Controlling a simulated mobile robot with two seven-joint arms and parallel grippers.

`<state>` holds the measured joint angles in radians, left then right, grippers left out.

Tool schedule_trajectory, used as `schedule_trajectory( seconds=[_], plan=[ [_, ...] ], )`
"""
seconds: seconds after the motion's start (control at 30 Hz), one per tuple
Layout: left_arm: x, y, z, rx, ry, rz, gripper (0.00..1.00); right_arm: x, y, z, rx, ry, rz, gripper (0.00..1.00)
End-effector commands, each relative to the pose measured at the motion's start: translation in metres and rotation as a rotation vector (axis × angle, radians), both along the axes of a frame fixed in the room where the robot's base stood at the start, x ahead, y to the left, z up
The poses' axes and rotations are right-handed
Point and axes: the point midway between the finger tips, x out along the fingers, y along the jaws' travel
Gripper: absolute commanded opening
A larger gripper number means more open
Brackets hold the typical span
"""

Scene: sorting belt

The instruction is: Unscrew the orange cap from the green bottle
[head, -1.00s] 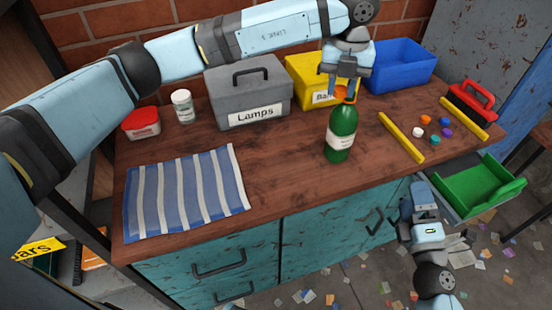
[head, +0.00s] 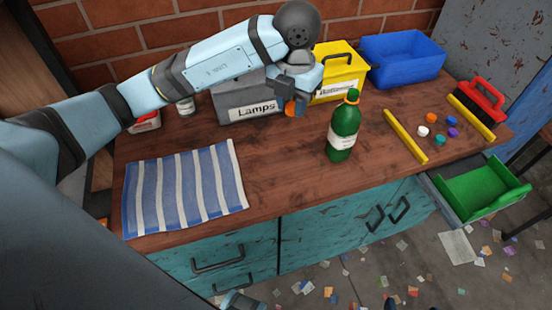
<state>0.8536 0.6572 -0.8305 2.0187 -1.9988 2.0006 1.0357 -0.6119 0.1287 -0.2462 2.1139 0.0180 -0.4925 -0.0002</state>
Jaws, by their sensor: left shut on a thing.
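The green bottle (head: 343,130) stands upright on the wooden bench, with a pale label; its neck is bare of the orange cap. My left gripper (head: 293,104) is left of the bottle, in front of the grey box, apart from the bottle. It is shut on the orange cap (head: 290,108), which shows between its fingers, partly hidden. My right gripper cannot be made out; only small bits of my body show at the bottom edge.
A grey "Lamps" box (head: 235,103), a yellow box (head: 335,75) and a blue bin (head: 403,58) stand at the back. Yellow bars (head: 406,137) flank several loose caps at right. A striped cloth (head: 185,190) lies left. The front middle is clear.

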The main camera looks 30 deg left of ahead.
Motion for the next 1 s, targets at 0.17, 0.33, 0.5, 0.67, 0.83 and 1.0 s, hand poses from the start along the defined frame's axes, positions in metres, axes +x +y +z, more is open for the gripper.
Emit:
schedule_trajectory(
  seconds=[0.17, 0.33, 0.5, 0.67, 0.83, 1.0],
  plan=[
    [-0.001, 0.0, -0.045, 0.0, 0.006, 0.0, 0.0, 0.0, 0.0, -0.004, 0.0, -0.005, 0.002, 0.96],
    [-0.001, 0.0, -0.091, 0.0, 0.006, 0.001, 0.0, 0.001, 0.001, -0.006, -0.003, -0.012, 0.005, 0.96],
    [-0.001, 0.0, -0.13, 0.0, 0.003, 0.0, 0.0, 0.001, 0.001, -0.007, -0.005, -0.016, 0.007, 0.96],
    [0.0, 0.0, -0.148, 0.0, 0.001, 0.001, 0.0, 0.001, 0.001, -0.007, -0.006, -0.019, 0.008, 0.96],
    [-0.001, 0.0, -0.16, 0.0, 0.003, 0.0, 0.0, 0.001, 0.001, -0.009, -0.007, -0.019, 0.008, 0.96],
    [-0.001, 0.0, -0.186, 0.0, 0.003, 0.002, 0.01, 0.001, 0.001, -0.011, -0.007, -0.021, 0.008, 0.96]
  ],
)
